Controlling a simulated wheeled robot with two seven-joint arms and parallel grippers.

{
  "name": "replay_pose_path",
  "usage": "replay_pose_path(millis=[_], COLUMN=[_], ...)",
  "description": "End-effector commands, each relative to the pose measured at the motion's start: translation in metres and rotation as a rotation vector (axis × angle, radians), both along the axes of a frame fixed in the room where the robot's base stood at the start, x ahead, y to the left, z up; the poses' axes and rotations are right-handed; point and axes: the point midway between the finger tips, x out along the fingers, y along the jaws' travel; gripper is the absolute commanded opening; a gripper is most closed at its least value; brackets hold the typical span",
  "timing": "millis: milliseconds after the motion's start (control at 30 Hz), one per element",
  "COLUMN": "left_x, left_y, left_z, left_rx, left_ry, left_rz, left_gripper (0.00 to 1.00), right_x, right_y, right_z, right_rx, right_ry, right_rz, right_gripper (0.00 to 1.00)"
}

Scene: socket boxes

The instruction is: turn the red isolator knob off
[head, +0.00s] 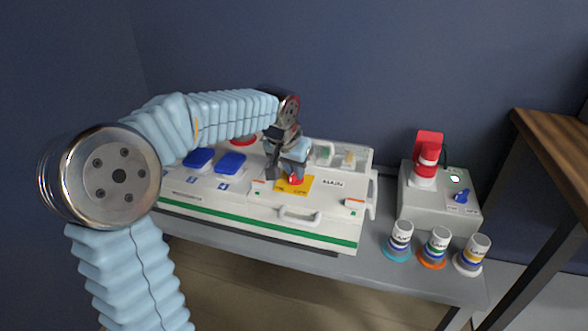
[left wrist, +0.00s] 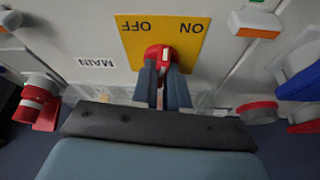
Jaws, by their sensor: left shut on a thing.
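The red isolator knob (left wrist: 161,54) sits on a yellow plate (left wrist: 137,45) marked OFF and ON. In the left wrist view the lettering is upside down, with OFF on the left and ON on the right. A pale mark shows on the knob, slightly right of its middle. My left gripper (left wrist: 161,88) is shut on the knob, one finger on each side. In the head view my left gripper (head: 284,172) comes down over the yellow plate (head: 297,187) and hides most of the knob. My right gripper is not in view.
The white panel box (head: 270,228) with a green stripe and blue socket covers (head: 231,163) stands on a grey table (head: 372,270). To its right are a grey box (head: 410,200) with a red plug (head: 428,150) and several banded cylinders (head: 437,242). A wall stands close behind.

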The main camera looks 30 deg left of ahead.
Motion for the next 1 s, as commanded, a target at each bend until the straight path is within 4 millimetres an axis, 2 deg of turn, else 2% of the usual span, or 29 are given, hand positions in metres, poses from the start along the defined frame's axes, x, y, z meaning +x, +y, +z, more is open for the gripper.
replay_pose_path(millis=[700, 1000], left_x=[0.001, 0.001], left_y=[-0.005, -0.006], left_z=[-0.004, -0.004], left_rx=[0.002, 0.001], left_ry=[0.009, 0.009], left_rz=[0.667, 0.871], left_gripper=[0.00, 0.00], right_x=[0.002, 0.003], right_y=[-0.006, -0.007], right_z=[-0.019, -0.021], right_rx=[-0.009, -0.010], right_ry=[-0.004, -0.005], right_rz=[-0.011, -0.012], right_gripper=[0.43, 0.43])
